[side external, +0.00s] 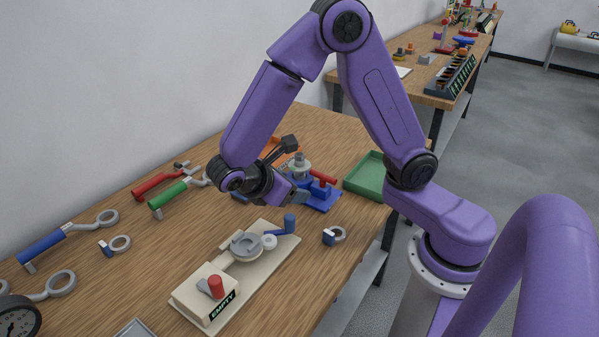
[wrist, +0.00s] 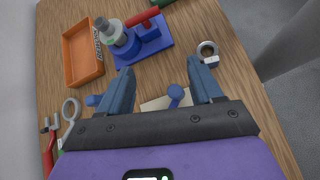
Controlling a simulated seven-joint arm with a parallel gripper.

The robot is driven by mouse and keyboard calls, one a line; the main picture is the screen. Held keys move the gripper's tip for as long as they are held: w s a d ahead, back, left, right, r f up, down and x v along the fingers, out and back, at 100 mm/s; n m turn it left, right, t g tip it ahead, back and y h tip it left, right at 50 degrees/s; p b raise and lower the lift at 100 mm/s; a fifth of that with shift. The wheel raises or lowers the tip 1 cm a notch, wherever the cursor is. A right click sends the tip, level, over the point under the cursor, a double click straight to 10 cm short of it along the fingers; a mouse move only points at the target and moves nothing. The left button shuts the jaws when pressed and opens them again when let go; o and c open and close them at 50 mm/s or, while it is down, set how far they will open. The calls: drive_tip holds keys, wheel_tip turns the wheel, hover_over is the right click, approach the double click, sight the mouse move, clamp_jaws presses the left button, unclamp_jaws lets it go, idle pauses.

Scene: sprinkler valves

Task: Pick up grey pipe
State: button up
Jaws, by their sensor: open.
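A grey upright pipe piece (side external: 300,165) with a wide collar stands at the blue fixture (side external: 322,200), which has a red handle (side external: 323,176). In the wrist view, the grey pipe (wrist: 110,32) is ahead and left of the fingers, beside the blue base (wrist: 156,45). My gripper (side external: 285,196) is low over the table, on the near side of the fixture. In the wrist view, my gripper (wrist: 160,72) is open, with wood and part of a beige board between its fingers and nothing held. My wrist partly hides the fixture in the side view.
A beige board (side external: 256,270) with a grey valve, a red knob and an EMPTY label lies in front. An orange tray (wrist: 82,55) is left of the fixture, a green tray (side external: 368,178) right. Red, green and blue handled tools and ring parts lie along the left.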

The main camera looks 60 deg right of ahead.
sight(297, 158)
drive_tip(key=w+f+n+h, duration=0.3)
drive_tip(key=w+f+h, duration=0.2)
drive_tip(key=w+h, duration=0.35)
drive_tip(key=shift+y, duration=0.35)
drive_tip(key=d, duration=1.8)
drive_tip(key=shift+w+f, duration=0.35)
clamp_jaws()
